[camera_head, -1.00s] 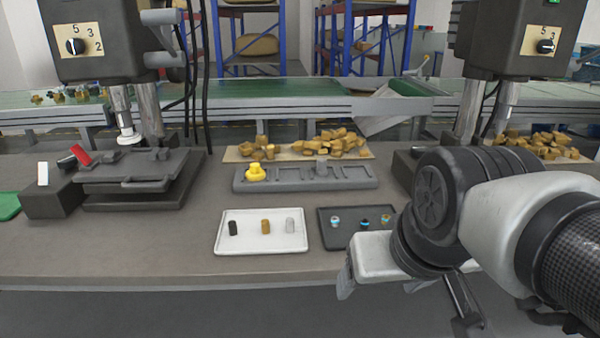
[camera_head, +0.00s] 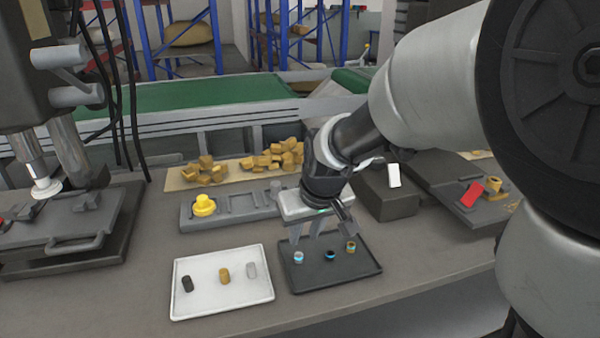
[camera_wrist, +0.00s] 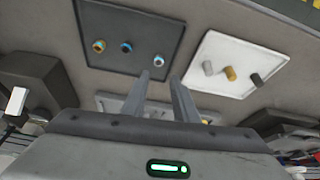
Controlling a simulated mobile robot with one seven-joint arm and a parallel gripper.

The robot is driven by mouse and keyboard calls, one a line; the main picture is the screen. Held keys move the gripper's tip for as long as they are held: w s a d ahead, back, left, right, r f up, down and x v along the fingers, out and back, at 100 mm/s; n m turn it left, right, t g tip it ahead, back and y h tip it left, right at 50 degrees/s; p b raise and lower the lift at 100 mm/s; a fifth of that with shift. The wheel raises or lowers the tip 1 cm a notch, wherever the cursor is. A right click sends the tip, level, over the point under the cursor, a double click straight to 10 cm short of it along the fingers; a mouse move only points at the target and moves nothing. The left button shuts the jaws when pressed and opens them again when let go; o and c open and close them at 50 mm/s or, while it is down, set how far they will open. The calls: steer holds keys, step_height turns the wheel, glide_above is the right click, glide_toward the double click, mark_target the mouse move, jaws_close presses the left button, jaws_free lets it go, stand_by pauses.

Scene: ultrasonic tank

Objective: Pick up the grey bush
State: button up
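The light grey bush (camera_head: 251,270) stands on the white tray (camera_head: 190,308), to the right of a brass bush (camera_head: 224,276) and a dark bush (camera_head: 188,284). In the wrist view the grey bush (camera_wrist: 207,68) is upper right of the fingertips. My gripper (camera_head: 306,238) points down over the back of the black tray (camera_head: 330,280), to the right of the white tray. Its two fingers (camera_wrist: 159,78) are apart with nothing between them. Nothing touches the grey bush except the tray.
Several small colour-ringed parts (camera_head: 330,255) stand on the black tray. Behind is a grey fixture (camera_head: 240,217) with a yellow part (camera_head: 204,205) and a grey cylinder. The bench front is clear.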

steer(key=b, duration=0.1)
glide_above(299, 254)
steer(key=s, duration=0.3)
steer(key=f, duration=0.4)
steer(key=shift+w+d+f, duration=0.15)
steer(key=shift+d+f, duration=0.15)
steer(key=shift+f, duration=0.1)
steer(key=b+x, duration=0.1)
steer(key=x, duration=0.1)
steer(key=b+x, duration=0.1)
steer(key=x, duration=0.1)
steer(key=shift+w+d+f, duration=0.1)
steer(key=shift+d+f, duration=0.05)
steer(key=shift+f, duration=0.2)
steer(key=shift+w+f, duration=0.2)
steer(key=shift+f, duration=0.1)
steer(key=shift+c, duration=0.4)
jaws_close()
